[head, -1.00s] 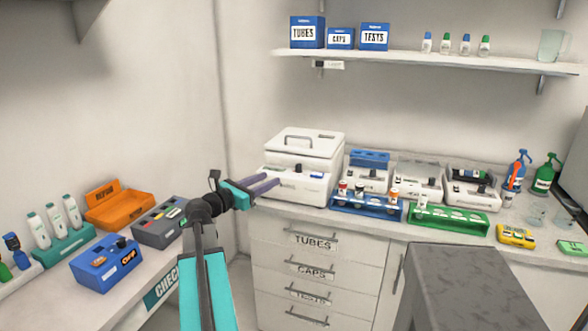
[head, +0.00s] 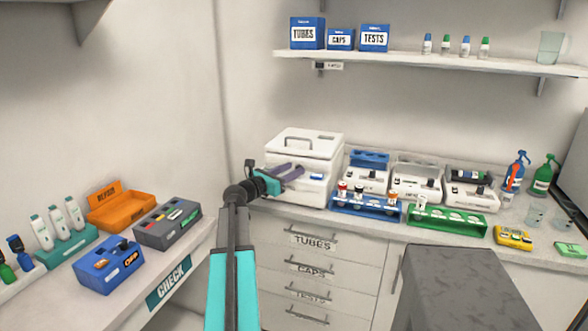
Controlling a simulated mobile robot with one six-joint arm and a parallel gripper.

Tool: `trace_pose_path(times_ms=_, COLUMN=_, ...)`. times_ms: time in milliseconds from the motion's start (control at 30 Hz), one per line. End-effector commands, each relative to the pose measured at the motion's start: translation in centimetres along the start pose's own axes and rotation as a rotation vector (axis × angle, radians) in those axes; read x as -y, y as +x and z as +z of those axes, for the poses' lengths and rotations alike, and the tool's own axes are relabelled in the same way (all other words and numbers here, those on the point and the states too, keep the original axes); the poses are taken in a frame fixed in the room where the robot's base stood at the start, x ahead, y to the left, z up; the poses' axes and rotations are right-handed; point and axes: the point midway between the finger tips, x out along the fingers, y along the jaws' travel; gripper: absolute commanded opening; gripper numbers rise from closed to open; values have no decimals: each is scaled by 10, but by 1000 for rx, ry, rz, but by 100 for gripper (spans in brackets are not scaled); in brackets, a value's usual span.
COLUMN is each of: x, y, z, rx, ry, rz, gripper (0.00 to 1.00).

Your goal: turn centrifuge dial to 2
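The centrifuge appears to be the white box (head: 318,149) with a handled lid at the left end of the counter; its lid is down. A small blue mark (head: 316,176) shows on its front. I cannot make out the dial or its numbers; the part of the front behind my gripper is hidden. My gripper (head: 300,169) has two purple fingers pointing right, just in front of the centrifuge's left front. The fingers look apart, with a gap between them and nothing visible in it. I cannot tell whether they touch the centrifuge.
A blue tube rack (head: 366,207) and a green rack (head: 447,219) stand right of the centrifuge, before several small white machines. A grey surface (head: 458,280) rises at the front right. The left counter holds an orange tray (head: 121,210), a blue box (head: 106,266) and a grey box (head: 167,226).

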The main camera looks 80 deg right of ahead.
Motion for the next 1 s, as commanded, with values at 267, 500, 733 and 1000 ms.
trace_pose_path(times_ms=267, x=1, y=12, z=0, rx=0, ry=0, rz=-2, gripper=39)
trace_pose_path(times_ms=500, x=1, y=12, z=0, rx=0, ry=0, rz=-2, gripper=37)
trace_pose_path(times_ms=733, x=2, y=12, z=0, rx=0, ry=0, rz=-2, gripper=0)
trace_pose_path(times_ms=1000, x=2, y=12, z=0, rx=0, ry=0, rz=7, gripper=0)
